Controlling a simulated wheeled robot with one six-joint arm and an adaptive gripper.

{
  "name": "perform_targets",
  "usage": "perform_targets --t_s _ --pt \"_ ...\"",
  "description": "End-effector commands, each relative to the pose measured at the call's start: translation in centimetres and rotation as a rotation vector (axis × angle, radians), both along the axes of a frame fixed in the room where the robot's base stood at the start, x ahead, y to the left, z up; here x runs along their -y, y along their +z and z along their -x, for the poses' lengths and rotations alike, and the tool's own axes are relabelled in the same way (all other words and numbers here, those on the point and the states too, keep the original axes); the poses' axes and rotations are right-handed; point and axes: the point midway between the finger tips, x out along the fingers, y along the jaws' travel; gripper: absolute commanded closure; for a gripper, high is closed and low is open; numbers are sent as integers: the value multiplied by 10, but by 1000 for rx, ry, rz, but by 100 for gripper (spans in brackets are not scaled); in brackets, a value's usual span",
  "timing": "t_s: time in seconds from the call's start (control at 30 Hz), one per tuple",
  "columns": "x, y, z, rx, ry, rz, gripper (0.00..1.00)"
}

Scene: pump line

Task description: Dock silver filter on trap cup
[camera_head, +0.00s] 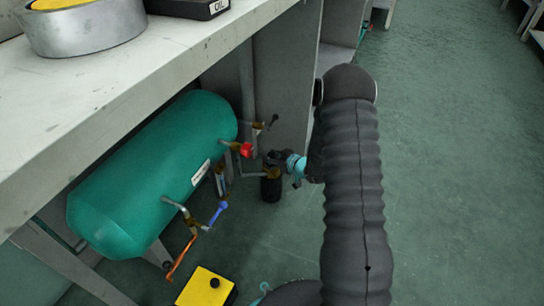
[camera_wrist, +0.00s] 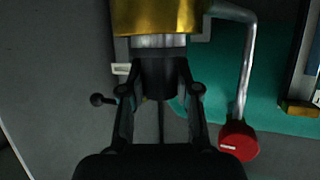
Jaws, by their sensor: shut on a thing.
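In the head view my gripper (camera_head: 277,159) is at the end of my arm, low beside the green tank. A black cup with a brass upper part (camera_head: 271,186), which looks like the trap cup, stands right under it. I cannot tell whether the silver piece is seated or only touching the brass.
The green tank (camera_head: 150,175) lies under the workbench (camera_head: 95,85). Near the cup are a red knob (camera_head: 246,150), a blue handle (camera_head: 217,213) and an orange handle (camera_head: 181,258). A yellow box (camera_head: 205,287) is in front. The floor at right is clear.

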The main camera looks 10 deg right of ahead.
Motion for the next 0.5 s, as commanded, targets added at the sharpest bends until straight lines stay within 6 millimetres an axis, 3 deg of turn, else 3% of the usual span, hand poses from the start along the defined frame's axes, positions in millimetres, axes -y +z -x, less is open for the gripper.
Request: perform_targets --t_s 0.27,0.3,0.33,0.5 --pt "0 -5 0 1 0 -1 100" --pt "0 -5 0 1 0 0 66" --pt "0 -4 0 1 0 0 59" --pt "0 -5 0 1 0 -1 58"
